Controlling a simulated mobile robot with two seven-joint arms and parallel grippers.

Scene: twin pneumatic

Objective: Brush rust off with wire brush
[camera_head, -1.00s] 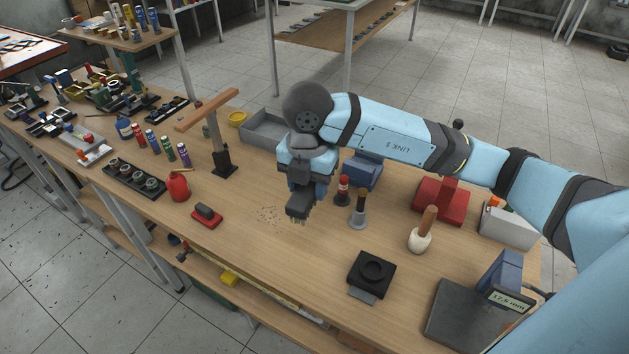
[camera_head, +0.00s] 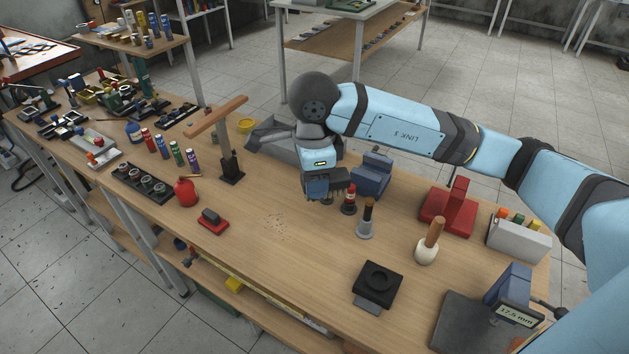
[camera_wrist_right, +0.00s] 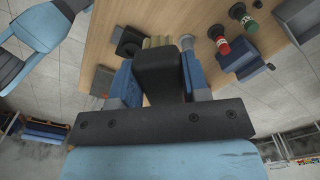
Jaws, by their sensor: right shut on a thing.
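My right gripper (camera_head: 320,190) is above the middle of the bench, close to the blue vise-like block (camera_head: 371,175) and the red-and-black bottle (camera_head: 349,200). In the right wrist view its two blue fingers (camera_wrist_right: 158,88) are shut on the wire brush (camera_wrist_right: 158,68), a black block with tan bristles at its far end. In the head view the brush is partly hidden by the gripper. Small brown specks (camera_head: 277,222) lie on the bare wood left of and nearer than the gripper. I cannot make out a rusty part. My left gripper is not in view.
A grey tray (camera_head: 262,137) stands behind. A wooden bar on a black stand (camera_head: 231,166), a red can (camera_head: 186,192) and a red-and-black block (camera_head: 212,222) are at left. A black square fixture (camera_head: 378,285) and wooden-handled tool (camera_head: 428,243) stand right. The front middle is clear.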

